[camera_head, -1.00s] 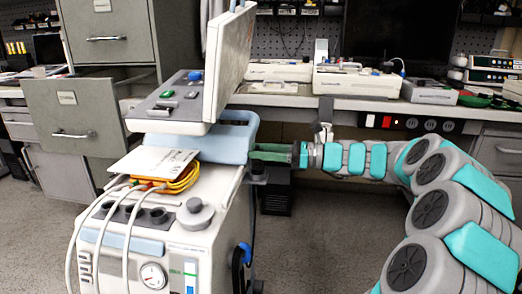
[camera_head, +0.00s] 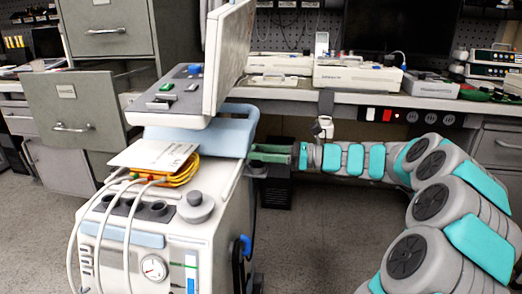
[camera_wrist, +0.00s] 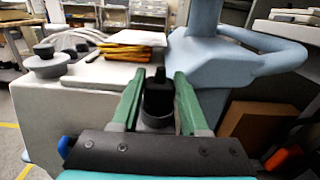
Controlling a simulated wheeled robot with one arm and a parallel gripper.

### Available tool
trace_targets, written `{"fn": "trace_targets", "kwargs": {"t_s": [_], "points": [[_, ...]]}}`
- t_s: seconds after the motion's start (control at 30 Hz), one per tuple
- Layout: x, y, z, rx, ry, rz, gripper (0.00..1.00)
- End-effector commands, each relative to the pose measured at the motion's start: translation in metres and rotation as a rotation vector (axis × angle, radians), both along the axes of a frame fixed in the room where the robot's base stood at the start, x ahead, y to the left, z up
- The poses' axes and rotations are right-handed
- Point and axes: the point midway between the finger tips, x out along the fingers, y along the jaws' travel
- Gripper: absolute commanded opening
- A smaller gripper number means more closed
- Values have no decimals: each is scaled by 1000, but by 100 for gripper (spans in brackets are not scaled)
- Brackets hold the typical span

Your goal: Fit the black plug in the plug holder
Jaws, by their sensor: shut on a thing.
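My gripper (camera_head: 270,153) reaches in from the right, with green fingers beside the cart's upper right edge. In the wrist view my gripper (camera_wrist: 160,85) has a finger on each side of the black plug (camera_wrist: 158,97) and is shut on it. The plug stands upright, with a grey round part (camera_wrist: 157,123) just below it. Whether that part belongs to the plug or is a holder, I cannot tell. In the head view the plug is not clearly visible. Dark round sockets (camera_head: 157,209) show on the cart's top; I cannot tell whether one is the plug holder.
The white cart (camera_head: 205,235) carries a grey knob (camera_head: 197,206), a yellow cable coil (camera_head: 182,175) under a white paper, and a tilted screen (camera_head: 228,60). A workbench (camera_head: 375,98) with devices runs behind.

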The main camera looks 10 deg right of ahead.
Motion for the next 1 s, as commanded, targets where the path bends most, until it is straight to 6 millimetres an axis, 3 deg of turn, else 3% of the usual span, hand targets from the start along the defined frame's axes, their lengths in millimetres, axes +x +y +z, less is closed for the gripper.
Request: {"fn": "trace_targets", "kwargs": {"t_s": [0.27, 0.3, 0.57, 0.87, 1.0], "points": [[0, 0, -6, 0, 1, 1, 0], [0, 0, -6, 0, 1, 0, 49], [0, 0, -6, 0, 0, 0, 78], [0, -2, -6, -1, 0, -1, 79], [-5, -15, -6, -1, -2, -3, 79]]}}
